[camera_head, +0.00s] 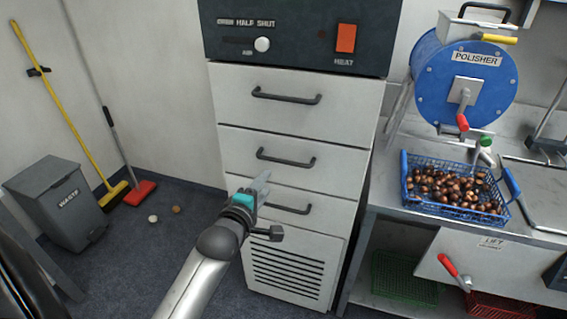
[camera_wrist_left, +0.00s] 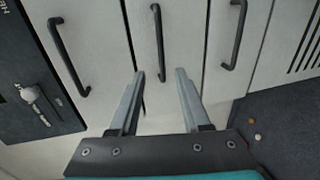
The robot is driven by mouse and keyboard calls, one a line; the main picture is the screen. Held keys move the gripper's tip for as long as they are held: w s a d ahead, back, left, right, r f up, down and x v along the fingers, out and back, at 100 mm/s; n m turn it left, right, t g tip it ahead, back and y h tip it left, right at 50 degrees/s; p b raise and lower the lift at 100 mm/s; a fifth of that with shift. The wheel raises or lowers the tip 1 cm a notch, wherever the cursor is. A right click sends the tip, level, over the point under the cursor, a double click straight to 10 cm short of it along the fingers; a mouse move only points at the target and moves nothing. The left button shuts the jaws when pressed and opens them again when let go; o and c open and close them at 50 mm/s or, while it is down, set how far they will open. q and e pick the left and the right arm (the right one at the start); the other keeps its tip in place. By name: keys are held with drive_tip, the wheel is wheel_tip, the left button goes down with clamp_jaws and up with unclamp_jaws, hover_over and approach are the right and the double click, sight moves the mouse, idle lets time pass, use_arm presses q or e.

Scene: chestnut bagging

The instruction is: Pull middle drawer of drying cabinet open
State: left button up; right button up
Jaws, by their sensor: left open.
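The drying cabinet (camera_head: 284,128) stands in the middle of the head view with three pale drawers, each with a dark bar handle, all looking shut. The middle drawer's handle (camera_head: 286,158) also shows in the left wrist view (camera_wrist_left: 158,42). My left gripper (camera_head: 261,181) is open and empty, in front of the cabinet and just below the middle handle in the head view. In the left wrist view (camera_wrist_left: 160,74) the lower end of the middle handle appears between its two fingertips. I cannot tell the remaining depth gap. My right gripper is not in view.
The lower drawer's handle (camera_head: 282,207) is close beside my left gripper. A steel bench at right bears a blue basket (camera_head: 410,190) of chestnuts and a blue polisher (camera_head: 436,88). A grey waste bin (camera_head: 60,205) and brooms stand at left. Floor between is mostly clear.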

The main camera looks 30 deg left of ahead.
sight(283, 162)
use_arm(q)
drive_tip(key=b+x, duration=0.3)
drive_tip(key=x, duration=1.2)
drive_tip(key=shift+d, duration=0.1)
drive_tip(key=shift+c, duration=0.4)
clamp_jaws()
idle(0.8)
